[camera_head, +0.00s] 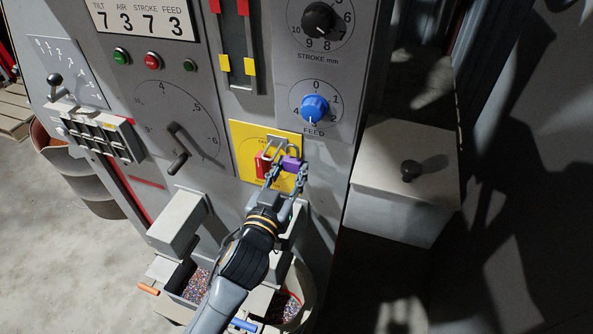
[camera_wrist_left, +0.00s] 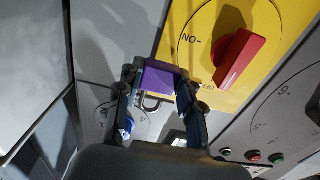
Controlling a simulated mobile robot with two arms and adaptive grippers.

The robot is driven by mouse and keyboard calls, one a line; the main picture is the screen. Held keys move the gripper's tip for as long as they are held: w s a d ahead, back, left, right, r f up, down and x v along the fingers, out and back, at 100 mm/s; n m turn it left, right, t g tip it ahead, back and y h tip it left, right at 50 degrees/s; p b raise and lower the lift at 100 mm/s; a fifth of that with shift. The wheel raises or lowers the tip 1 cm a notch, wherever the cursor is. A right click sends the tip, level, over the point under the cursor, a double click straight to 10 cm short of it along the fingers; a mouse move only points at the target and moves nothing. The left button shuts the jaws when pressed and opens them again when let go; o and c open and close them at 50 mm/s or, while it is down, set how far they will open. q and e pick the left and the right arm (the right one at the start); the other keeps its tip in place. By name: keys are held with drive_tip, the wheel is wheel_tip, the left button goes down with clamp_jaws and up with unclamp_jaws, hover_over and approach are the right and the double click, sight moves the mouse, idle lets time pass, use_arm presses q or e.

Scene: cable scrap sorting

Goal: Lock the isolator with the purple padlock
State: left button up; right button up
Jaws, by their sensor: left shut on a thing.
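My left gripper (camera_head: 287,174) is shut on the purple padlock (camera_head: 291,164), in front of the isolator's yellow plate (camera_head: 242,132). The padlock's grey shackle (camera_head: 293,150) stands up above its body. In the left wrist view the padlock (camera_wrist_left: 158,78) sits between the two fingertips (camera_wrist_left: 158,85), and its shackle (camera_wrist_left: 151,104) shows as a loop. The red isolator handle (camera_head: 263,165) is just left of the padlock; in the wrist view the handle (camera_wrist_left: 238,60) has one end near the OFF mark. I cannot tell whether the shackle passes through anything. My right gripper is not in view.
A blue FEED knob (camera_head: 315,108) sits just above right of the plate. A black crank handle (camera_head: 178,150) sticks out on the left. A pale box (camera_head: 405,190) with a black knob stands at the right. Bins with coloured granules (camera_head: 198,285) lie below.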

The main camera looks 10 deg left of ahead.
use_arm(q)
drive_tip(key=a, duration=0.3)
drive_tip(key=shift+w+a, duration=0.15)
drive_tip(key=shift+w, duration=0.15)
drive_tip(key=shift+f, duration=0.1)
drive_tip(key=shift+f, duration=0.1)
idle(0.6)
